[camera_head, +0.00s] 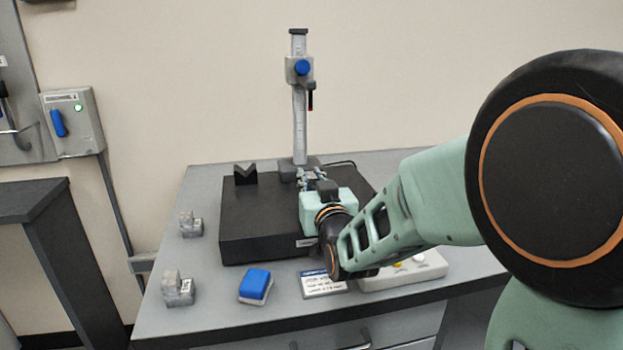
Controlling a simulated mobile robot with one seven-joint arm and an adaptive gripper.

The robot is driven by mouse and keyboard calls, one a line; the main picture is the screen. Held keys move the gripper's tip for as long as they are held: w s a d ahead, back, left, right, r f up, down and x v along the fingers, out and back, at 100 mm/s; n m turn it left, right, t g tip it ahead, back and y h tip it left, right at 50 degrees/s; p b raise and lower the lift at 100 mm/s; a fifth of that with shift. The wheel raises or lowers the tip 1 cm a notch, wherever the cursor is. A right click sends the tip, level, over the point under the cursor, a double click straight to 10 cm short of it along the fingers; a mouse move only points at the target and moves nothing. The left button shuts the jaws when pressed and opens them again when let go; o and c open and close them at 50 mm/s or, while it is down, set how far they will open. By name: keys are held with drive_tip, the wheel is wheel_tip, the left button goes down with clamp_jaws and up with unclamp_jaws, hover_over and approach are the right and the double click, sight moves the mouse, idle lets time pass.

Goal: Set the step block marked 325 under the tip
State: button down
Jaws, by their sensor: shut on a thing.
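The height gauge (299,125) stands at the back of the black surface plate (250,225), with a blue knob on its carriage and a small red-and-black part hanging at its right; I cannot make out the tip clearly. My gripper (312,176) is low over the back of the plate, in front of the gauge's foot. It is shut on a small grey block, mostly hidden by the fingers and wrist; its marking cannot be read. Two grey step blocks, one farther back (190,225) and one nearer (178,289), stand on the table left of the plate. Their markings are unreadable.
A black V-block (246,175) sits on the plate's back left. A blue-and-white block-shaped item (256,285), a printed card (322,284) and a white control box (420,268) lie along the table's front. My arm reaches in from the right and covers the plate's right side.

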sight(313, 186)
drive_tip(key=shift+f+b, duration=0.4)
drive_tip(key=shift+b, duration=0.3)
idle(0.6)
drive_tip(key=c, duration=1.7)
unclamp_jaws()
drive_tip(key=shift+c, duration=0.2)
drive_tip(key=shift+f, duration=0.1)
drive_tip(key=v, duration=0.7)
drive_tip(key=shift+s+d, duration=0.1)
drive_tip(key=shift+s, duration=0.2)
